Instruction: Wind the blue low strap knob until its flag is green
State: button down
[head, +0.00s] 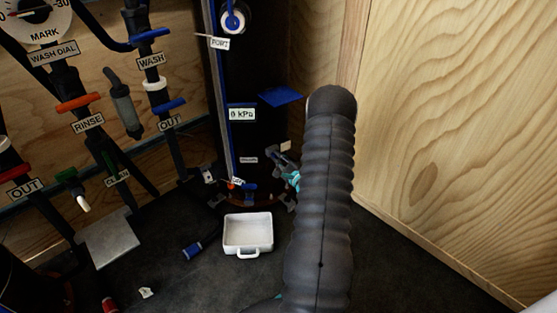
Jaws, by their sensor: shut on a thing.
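The black column (262,60) stands at the back, with a low strap around its foot. A blue knob (249,186) shows at that strap, just right of a small white tag (237,181). A tiny orange-red spot (230,184) shows beside the tag; it looks like the flag, but is too small to be sure. My gripper (271,182) is low at the column's right side, partly hidden behind my dark ribbed arm. It reaches left to the blue knob and appears shut on it. The exact contact is too small to see.
A white tray (248,252) with a handle sits on the dark floor before the column. A blue-ended cylinder (194,249) lies left of it. A blue plate (281,96) juts from the column above my gripper. Pipes with valves stand left; a wooden wall (450,120) closes the right.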

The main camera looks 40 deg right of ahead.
jog(key=c, duration=1.2)
grip_release()
jog(key=s+a, duration=0.1)
jog(key=s, duration=1.1)
